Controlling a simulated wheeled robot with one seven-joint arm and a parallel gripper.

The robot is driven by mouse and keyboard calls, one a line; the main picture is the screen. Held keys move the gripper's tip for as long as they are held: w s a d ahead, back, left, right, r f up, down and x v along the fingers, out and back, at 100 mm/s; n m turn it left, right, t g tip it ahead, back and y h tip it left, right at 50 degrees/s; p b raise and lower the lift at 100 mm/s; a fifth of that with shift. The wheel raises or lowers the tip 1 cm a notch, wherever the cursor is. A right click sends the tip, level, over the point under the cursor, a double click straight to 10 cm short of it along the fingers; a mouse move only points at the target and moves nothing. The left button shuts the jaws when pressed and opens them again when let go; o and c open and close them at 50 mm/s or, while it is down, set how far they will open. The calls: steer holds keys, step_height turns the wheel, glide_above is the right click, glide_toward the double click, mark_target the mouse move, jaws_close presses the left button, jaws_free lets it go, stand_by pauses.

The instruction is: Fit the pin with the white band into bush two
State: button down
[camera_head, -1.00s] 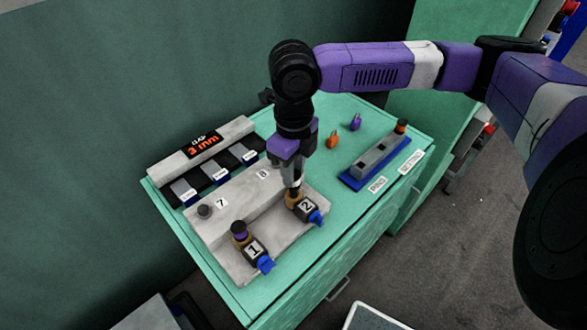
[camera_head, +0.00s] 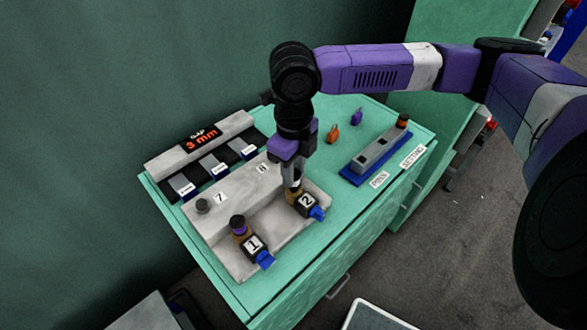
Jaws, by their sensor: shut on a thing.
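Bush two (camera_head: 307,203) is a dark block with a white "2" label, a brass-coloured collar and a blue tab, on the right of the grey fixture. My gripper (camera_head: 292,183) points straight down over it and is shut on a pin. The pin is mostly hidden by the fingers and the collar, so I cannot see its white band or how deep it sits. Bush one (camera_head: 253,244), labelled "1", stands to the lower left with a purple-banded, dark-topped pin (camera_head: 238,225) upright in it.
A blue-based pin rack (camera_head: 362,180) at the right holds a pin with an orange band (camera_head: 403,120). Loose orange (camera_head: 333,133) and purple (camera_head: 356,116) pieces lie behind. A gauge panel reading "3 mm" (camera_head: 202,139) stands at the back left. The bench's front strip is clear.

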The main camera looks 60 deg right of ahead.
steer(key=shift+f+b, duration=0.5)
steer(key=shift+f, duration=0.25)
steer(key=c, duration=1)
jaws_free()
steer(key=shift+c, duration=0.2)
step_height(320, 180, up, 8)
steer(key=shift+f, duration=0.1)
